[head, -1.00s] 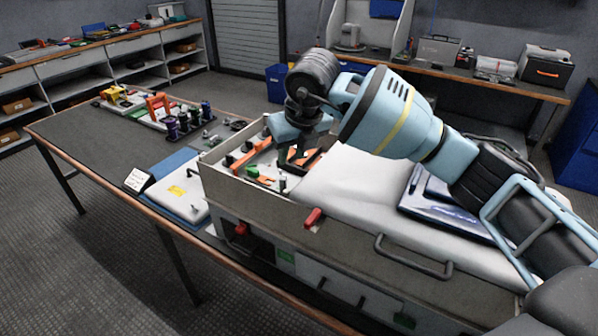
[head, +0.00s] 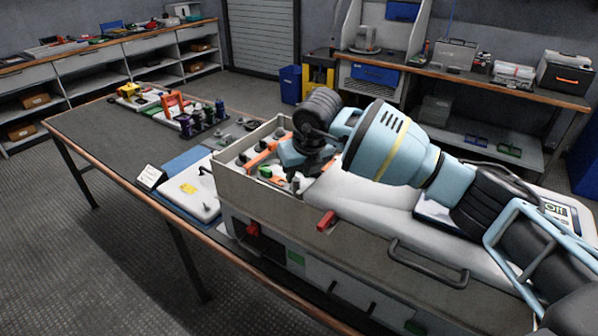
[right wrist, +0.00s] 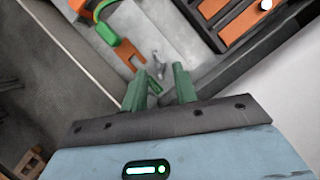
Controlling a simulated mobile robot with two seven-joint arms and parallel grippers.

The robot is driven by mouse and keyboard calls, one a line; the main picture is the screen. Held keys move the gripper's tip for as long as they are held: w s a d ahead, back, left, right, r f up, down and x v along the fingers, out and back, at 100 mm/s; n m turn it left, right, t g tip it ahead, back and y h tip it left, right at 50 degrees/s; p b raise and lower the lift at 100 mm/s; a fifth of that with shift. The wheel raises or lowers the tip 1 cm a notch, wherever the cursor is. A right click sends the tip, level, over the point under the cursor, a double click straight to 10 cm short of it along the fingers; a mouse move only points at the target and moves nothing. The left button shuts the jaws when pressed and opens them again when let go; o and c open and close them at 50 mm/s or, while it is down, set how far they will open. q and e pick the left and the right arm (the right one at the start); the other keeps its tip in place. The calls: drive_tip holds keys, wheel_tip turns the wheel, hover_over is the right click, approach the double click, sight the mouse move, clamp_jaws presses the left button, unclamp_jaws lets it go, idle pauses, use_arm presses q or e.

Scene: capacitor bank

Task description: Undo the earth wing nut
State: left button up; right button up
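A small grey metal piece (right wrist: 158,64), which looks like the earth wing nut, stands on the light panel in the right wrist view. It is just beyond the fingertips and close to a forked copper lug (right wrist: 126,53) on a green lead (right wrist: 105,33). My right gripper (right wrist: 160,80) has its two green fingers apart, with a gap between them and nothing clearly held. In the head view my right gripper (head: 302,158) is down in the open end of the grey cabinet (head: 290,204), and the wing nut is hidden there. My left gripper is not in view.
Cabinet walls surround the work spot, with a dark divider and orange bars (right wrist: 240,22) beside it in the wrist view. A red handle (head: 327,220) is on the cabinet's near side. The table's left part (head: 105,125) is mostly clear.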

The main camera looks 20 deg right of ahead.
drive_tip(key=shift+c, duration=0.3)
clamp_jaws()
drive_tip(key=shift+d+f+n+g+y, duration=0.15)
drive_tip(key=shift+n+y, duration=0.2)
drive_tip(key=shift+n, duration=0.55)
drive_tip(key=shift+d+f+n+g+y, duration=0.15)
drive_tip(key=shift+n+y, duration=0.2)
drive_tip(key=shift+n, duration=0.55)
drive_tip(key=shift+r, duration=0.1)
drive_tip(key=shift+o, duration=0.2)
unclamp_jaws()
drive_tip(key=shift+w, duration=0.1)
